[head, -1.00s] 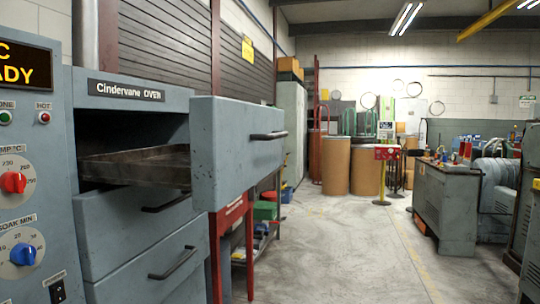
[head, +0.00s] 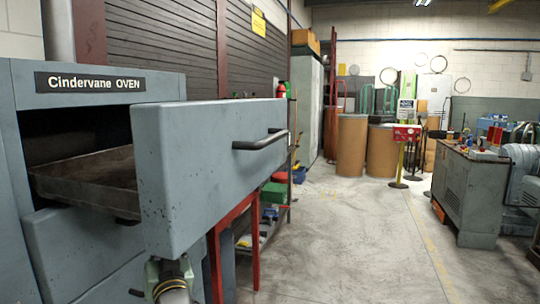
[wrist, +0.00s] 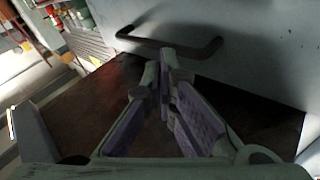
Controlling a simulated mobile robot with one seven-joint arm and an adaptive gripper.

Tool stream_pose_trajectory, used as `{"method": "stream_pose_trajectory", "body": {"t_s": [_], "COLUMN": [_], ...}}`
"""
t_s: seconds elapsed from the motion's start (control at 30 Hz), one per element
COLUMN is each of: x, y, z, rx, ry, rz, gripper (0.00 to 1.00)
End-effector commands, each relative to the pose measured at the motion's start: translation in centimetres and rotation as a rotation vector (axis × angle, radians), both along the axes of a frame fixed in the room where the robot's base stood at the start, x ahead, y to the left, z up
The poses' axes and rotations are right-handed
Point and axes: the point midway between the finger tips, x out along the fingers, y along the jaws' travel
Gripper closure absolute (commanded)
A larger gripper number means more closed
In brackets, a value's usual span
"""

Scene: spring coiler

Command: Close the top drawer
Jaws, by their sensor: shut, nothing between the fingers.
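The top drawer (head: 215,165) of the grey oven stands pulled out in the head view, with a dark handle (head: 260,140) on its front. Its rusty tray (head: 90,178) shows behind the front panel. Part of my arm shows at the bottom, below the drawer front; my fingers are hidden there. In the wrist view my gripper (wrist: 163,72) is shut and empty, its tips close in the picture to a dark handle (wrist: 170,47) on a grey panel (wrist: 250,45). I cannot tell which drawer this handle belongs to, or whether the tips touch it.
The oven body (head: 85,85) with a dark opening stands at the left. A red frame (head: 235,235) and a shelf with coloured bins (head: 274,192) stand beyond the drawer. Brown drums (head: 352,146) are at the back and a grey cabinet (head: 468,190) at the right. The floor between is clear.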

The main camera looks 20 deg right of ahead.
Motion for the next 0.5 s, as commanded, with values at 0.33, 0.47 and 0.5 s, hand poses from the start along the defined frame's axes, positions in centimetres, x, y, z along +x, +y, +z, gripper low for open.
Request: {"method": "stream_pose_trajectory", "body": {"t_s": [0.33, 0.47, 0.5], "x": [4.4, 3.2, 2.6], "y": [-22.6, -28.5, -30.1], "z": [3.8, 7.3, 8.2], "rx": [0.608, 0.846, 0.909], "ry": [0.252, 0.302, 0.316], "rz": [-0.015, 0.037, 0.048], "gripper": [1.0, 1.0, 1.0]}}
